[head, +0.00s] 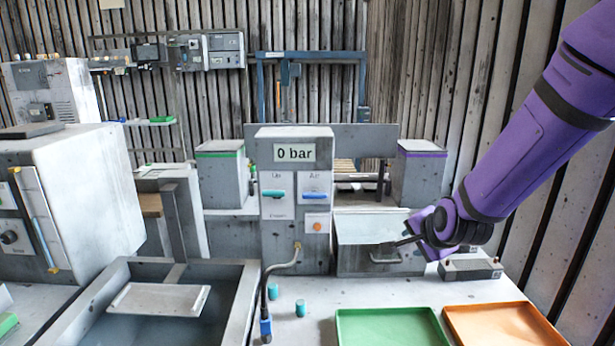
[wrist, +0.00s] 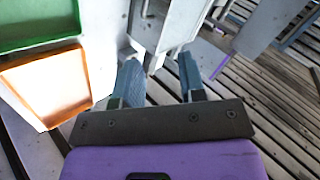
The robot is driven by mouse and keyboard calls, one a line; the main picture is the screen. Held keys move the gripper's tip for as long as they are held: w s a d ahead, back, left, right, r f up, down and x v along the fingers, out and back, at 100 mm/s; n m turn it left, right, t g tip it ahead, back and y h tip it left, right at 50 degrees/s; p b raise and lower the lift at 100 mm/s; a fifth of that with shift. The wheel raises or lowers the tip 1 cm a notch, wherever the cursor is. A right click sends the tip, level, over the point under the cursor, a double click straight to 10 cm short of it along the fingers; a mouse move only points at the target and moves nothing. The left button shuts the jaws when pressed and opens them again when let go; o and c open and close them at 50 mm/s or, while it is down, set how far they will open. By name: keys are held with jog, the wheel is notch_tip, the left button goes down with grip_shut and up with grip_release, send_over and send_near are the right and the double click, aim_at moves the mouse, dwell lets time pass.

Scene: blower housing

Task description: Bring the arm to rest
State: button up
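My arm (head: 525,140) is purple and reaches in from the upper right of the head view. My gripper (head: 398,243) is at its lower end, in front of the grey bin (head: 372,226) and above the bench. In the wrist view my gripper (wrist: 160,72) shows two blue-grey fingers apart, with a clear gap and nothing held between them. A grey housing part lies beyond the fingertips. Whether a finger touches the bin cannot be told.
A green tray (head: 390,328) and an orange tray (head: 505,325) lie on the bench. A pressure panel (head: 294,195) reads 0 bar, with a hose (head: 266,300) below. A grey block (head: 470,269) is beneath my gripper. A sink (head: 235,300) is at left.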

jog(key=s+d+r+n+g, duration=0.2)
jog(key=s+r+n, duration=0.4)
jog(key=s, duration=0.7)
jog(key=s+d+r+n+g, duration=0.2)
jog(key=s+d+r+n, duration=0.2)
jog(key=s+r, duration=0.6)
jog(key=shift+s+d+r+n+h, duration=0.2)
jog(key=shift+s+r+n+h, duration=0.2)
jog(key=shift+s+n, duration=1.35)
jog(key=shift+s+m, duration=0.45)
jog(key=shift+m, duration=0.1)
